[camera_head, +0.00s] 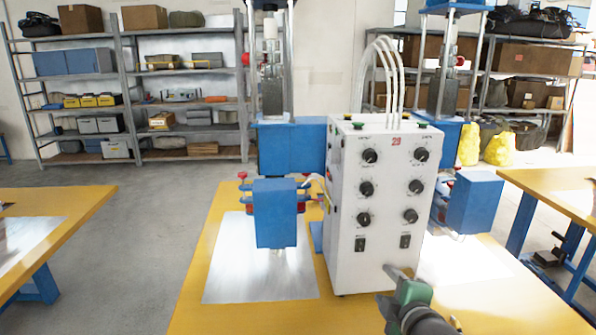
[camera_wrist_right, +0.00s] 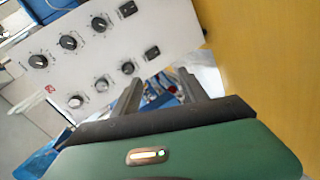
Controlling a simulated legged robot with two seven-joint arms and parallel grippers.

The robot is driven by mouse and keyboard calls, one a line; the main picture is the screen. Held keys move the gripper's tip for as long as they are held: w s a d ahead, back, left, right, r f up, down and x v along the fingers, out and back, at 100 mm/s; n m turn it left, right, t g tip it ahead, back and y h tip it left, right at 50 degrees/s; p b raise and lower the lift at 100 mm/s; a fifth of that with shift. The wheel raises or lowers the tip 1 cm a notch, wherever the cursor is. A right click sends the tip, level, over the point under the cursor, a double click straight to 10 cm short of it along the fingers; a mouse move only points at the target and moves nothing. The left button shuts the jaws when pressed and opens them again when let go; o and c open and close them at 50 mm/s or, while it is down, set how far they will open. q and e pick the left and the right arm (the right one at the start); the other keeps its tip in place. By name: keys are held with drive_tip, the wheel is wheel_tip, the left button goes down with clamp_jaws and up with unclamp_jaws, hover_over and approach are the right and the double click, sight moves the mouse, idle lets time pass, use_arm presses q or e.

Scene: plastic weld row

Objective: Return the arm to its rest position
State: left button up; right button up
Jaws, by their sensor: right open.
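My right gripper (camera_head: 392,272) is at the lower right of the head view, just in front of the lower right part of the white control box. In the right wrist view its two fingers (camera_wrist_right: 160,82) stand apart with nothing held between them. The white control box (camera_head: 345,255) has several black knobs and switches on its front. It also shows tilted in the right wrist view (camera_wrist_right: 105,60). I cannot tell whether the fingers touch the box. My left gripper does not show.
The box stands on a yellow table (camera_head: 196,290) with metal sheets. A blue press unit (camera_head: 275,215) is left of the box and another blue unit (camera_head: 474,203) is right of it. Shelves stand behind. Bare floor (camera_head: 150,225) lies left, before another yellow table (camera_head: 75,215).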

drive_tip(key=s+a+f+m+g, duration=0.2)
drive_tip(key=s+f+m+g, duration=1.1)
drive_tip(key=s+f, duration=1.05)
wheel_tip(320, 180, up, 14)
drive_tip(key=w+m+t+p, duration=0.1)
drive_tip(key=w+m+p, duration=0.1)
drive_tip(key=p, duration=1.3)
drive_tip(key=shift+r+t, duration=0.25)
drive_tip(key=shift+t, duration=0.05)
